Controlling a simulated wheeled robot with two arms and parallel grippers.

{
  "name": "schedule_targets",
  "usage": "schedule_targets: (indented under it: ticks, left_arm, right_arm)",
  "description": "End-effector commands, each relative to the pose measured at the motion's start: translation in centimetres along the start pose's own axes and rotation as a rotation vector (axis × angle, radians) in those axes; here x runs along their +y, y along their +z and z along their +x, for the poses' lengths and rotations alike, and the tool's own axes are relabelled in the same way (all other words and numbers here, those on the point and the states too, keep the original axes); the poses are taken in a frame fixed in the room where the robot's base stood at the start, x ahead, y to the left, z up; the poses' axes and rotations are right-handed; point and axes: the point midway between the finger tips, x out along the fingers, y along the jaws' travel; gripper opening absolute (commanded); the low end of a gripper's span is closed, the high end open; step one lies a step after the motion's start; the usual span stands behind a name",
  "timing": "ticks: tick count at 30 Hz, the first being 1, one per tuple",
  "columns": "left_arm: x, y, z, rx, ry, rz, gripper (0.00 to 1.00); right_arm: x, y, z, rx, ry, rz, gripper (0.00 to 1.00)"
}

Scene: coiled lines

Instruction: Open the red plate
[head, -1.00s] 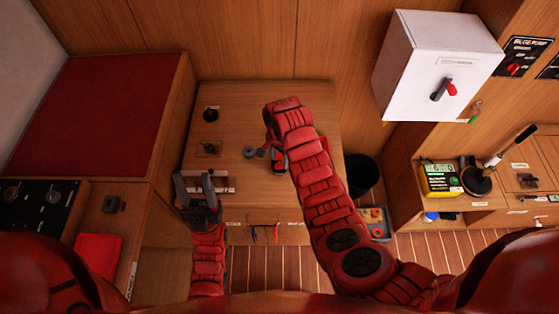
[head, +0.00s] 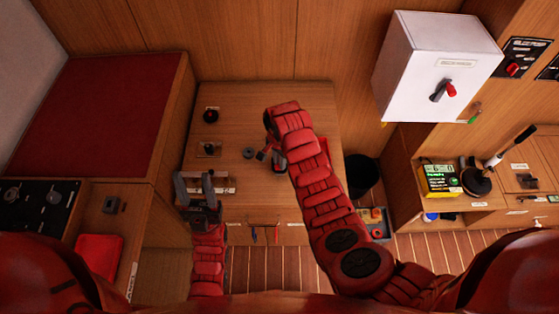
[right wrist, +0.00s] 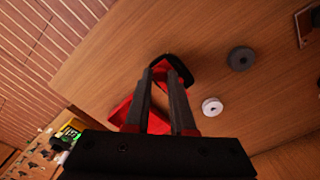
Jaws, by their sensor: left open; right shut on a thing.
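My right gripper (right wrist: 172,78) reaches down over the wooden table and is shut on a red piece with a black end (right wrist: 164,70). In the head view the same gripper (head: 273,157) is partly hidden by my own forearm. A flat red plate-like part (right wrist: 122,110) lies beside and behind the fingers; a strip of it shows right of my forearm in the head view (head: 325,152). I cannot tell whether the held piece is joined to it. My left gripper (head: 194,183) is open and empty over the table's front left.
A dark disc (right wrist: 241,58) and a pale ring (right wrist: 212,106) lie near my right gripper. The table (head: 230,105) also bears small dark fittings at its left. A red pad (head: 98,257) lies on the left counter. A white box (head: 440,65) hangs at right; a black bin (head: 362,172) stands below.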

Motion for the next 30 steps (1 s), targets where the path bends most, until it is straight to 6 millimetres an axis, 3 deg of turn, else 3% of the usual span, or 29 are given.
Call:
schedule_targets:
  ticks: [11, 21, 30]
  left_arm:
    - [0.0, 0.1, -0.9, 0.000, 0.000, 0.000, 0.50]
    - [0.2, 0.7, -3.8, 0.000, 0.000, 0.000, 0.50]
    - [0.2, 0.7, -3.9, 0.000, 0.000, 0.000, 0.50]
  right_arm:
    - [0.3, -0.3, 0.2, -0.001, -0.001, -0.069, 0.00]
    - [1.0, -1.5, 0.5, 0.002, -0.003, -0.301, 0.00]
    - [1.1, -1.6, 0.0, -0.001, 0.000, -0.367, 0.00]
